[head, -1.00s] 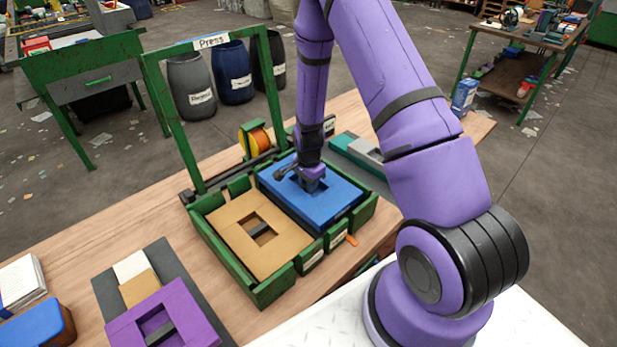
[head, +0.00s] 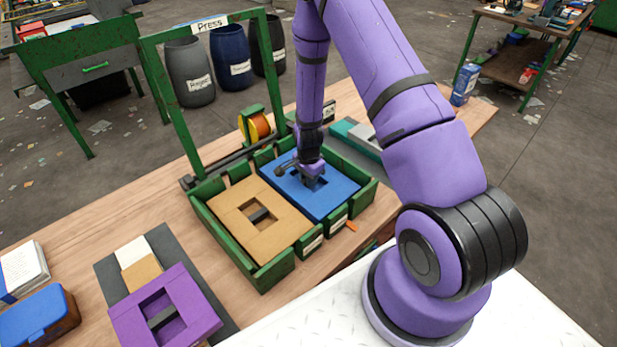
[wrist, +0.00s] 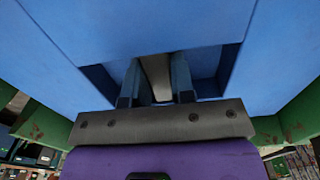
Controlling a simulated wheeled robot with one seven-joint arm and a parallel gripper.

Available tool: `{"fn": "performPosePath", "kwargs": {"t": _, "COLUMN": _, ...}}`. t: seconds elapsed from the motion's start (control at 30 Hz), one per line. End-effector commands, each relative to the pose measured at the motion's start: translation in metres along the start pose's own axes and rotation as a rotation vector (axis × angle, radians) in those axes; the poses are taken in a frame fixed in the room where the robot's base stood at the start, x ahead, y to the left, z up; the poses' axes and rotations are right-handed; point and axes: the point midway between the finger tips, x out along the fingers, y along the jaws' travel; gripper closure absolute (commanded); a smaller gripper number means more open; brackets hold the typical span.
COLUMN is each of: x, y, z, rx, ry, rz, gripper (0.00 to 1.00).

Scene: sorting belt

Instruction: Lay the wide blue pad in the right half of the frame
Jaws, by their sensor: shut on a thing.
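The wide blue pad (head: 335,197) lies flat inside the right half of the green frame (head: 262,278), its top about level with the frame's walls. A tan pad (head: 232,203) fills the left half beside it. My gripper (head: 313,180) reaches down into the pad's central opening. In the wrist view my gripper (wrist: 156,88) is shut on a narrow grey bar across the opening of the blue pad (wrist: 150,25). The pad's underside is hidden.
A green press arch labelled Press (head: 210,24) stands behind the frame. A purple pad (head: 185,310) lies on a dark mat at the front left, near a blue-lidded box (head: 35,312). A teal and grey item (head: 355,137) lies behind the frame.

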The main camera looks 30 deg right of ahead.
Motion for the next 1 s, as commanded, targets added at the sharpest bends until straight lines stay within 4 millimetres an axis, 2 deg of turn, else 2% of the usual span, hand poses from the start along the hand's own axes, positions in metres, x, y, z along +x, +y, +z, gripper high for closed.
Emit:
{"fn": "performPosePath", "kwargs": {"t": 0.17, "x": 0.006, "y": 0.000, "z": 0.000, "rx": 0.000, "ry": 0.000, "rz": 0.000, "gripper": 1.00}}
{"fn": "performPosePath", "kwargs": {"t": 0.2, "x": 0.005, "y": 0.000, "z": 0.000, "rx": 0.000, "ry": 0.000, "rz": -0.001, "gripper": 0.68}}
{"fn": "performPosePath", "kwargs": {"t": 0.3, "x": 0.005, "y": 0.000, "z": 0.000, "rx": 0.000, "ry": 0.000, "rz": 0.000, "gripper": 0.47}}
{"fn": "performPosePath", "kwargs": {"t": 0.67, "x": 0.001, "y": 0.000, "z": 0.000, "rx": 0.000, "ry": 0.000, "rz": -0.001, "gripper": 0.47}}
{"fn": "performPosePath", "kwargs": {"t": 0.83, "x": -0.018, "y": 0.000, "z": 0.000, "rx": 0.000, "ry": 0.001, "rz": -0.002, "gripper": 0.47}}
{"fn": "performPosePath", "kwargs": {"t": 1.0, "x": -0.049, "y": -0.001, "z": 0.000, "rx": 0.000, "ry": 0.001, "rz": -0.004, "gripper": 0.47}}
